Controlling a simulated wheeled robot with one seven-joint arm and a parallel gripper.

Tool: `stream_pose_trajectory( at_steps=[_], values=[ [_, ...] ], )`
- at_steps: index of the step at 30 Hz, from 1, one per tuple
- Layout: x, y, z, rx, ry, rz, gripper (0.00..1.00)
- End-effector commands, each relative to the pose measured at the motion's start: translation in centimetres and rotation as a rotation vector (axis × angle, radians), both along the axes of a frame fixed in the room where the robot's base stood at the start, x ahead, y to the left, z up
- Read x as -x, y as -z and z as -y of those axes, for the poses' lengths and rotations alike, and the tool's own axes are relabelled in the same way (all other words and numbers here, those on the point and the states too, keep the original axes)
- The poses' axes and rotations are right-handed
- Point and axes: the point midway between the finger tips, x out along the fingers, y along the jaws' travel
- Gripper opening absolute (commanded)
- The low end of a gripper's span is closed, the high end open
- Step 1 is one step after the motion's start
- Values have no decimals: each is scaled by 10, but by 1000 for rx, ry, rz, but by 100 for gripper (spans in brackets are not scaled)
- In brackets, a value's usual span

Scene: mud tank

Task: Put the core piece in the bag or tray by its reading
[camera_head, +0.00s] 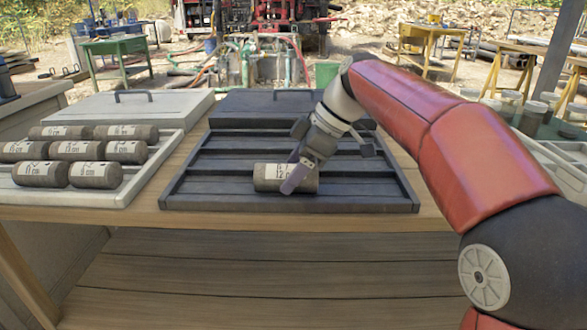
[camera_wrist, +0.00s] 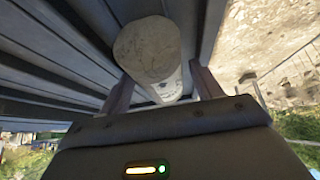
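The grey cylindrical core piece (camera_head: 267,178) lies on its side in the front part of the black slatted tray (camera_head: 185,196). Its white label reads 12, with the rest partly covered. My gripper (camera_head: 297,175) reaches down over its right half, with one finger in front of the label. In the wrist view the core piece (camera_wrist: 147,50) shows its round end and lies between the two fingers of my gripper (camera_wrist: 162,82). A narrow gap shows beside the right finger; contact on the left is unclear. No bag can be made out.
A pale tray (camera_head: 150,172) at left holds several labelled cores in rows. Grey (camera_head: 135,108) and black (camera_head: 262,108) lids with handles lie behind the trays. Jars (camera_head: 532,116) stand at the right. The black tray is otherwise empty.

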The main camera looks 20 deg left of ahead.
Motion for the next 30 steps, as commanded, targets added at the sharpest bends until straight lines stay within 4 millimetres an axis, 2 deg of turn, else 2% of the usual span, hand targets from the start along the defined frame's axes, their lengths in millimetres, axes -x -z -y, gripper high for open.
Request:
stream_pose_trajectory(
  at_steps=[11,14,24,30],
  values=[
    [-2,-7,2,-2,4,6,72],
    [-4,-19,9,-3,5,7,72],
    [-11,-80,47,-2,3,5,72],
    [-14,-100,60,-1,2,2,72]
  ],
)
